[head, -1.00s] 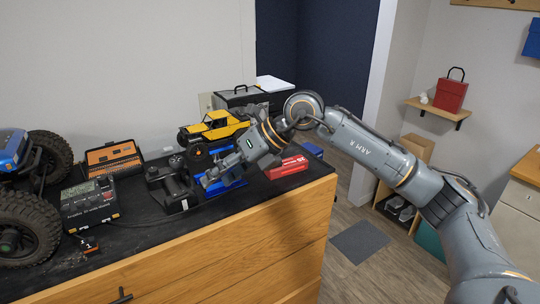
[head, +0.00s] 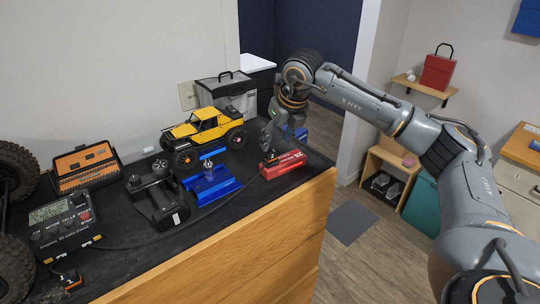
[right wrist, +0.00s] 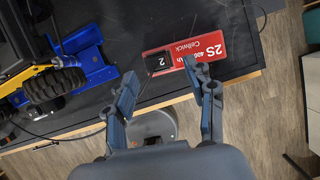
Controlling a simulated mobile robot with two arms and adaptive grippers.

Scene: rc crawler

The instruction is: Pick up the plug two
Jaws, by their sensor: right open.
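Plug two is a small black block marked "2" in the right wrist view (right wrist: 158,63), at the left end of a red battery (right wrist: 205,50) labelled 2S. In the head view, plug two (head: 270,158) shows small at the left part of the red battery (head: 287,166) near the bench's right edge. My right gripper (head: 275,132) is above the battery's left part. In the right wrist view the right gripper (right wrist: 163,82) is open and empty, with its fingertips apart on either side of the plug's line and slightly nearer the camera. My left gripper is out of view.
A blue stand (head: 211,184), a yellow crawler (head: 205,131) and a black transmitter (head: 157,196) stand left of the battery. A charger (head: 64,225) and another plug (head: 70,279) are farther left. The bench's front edge is close to the battery.

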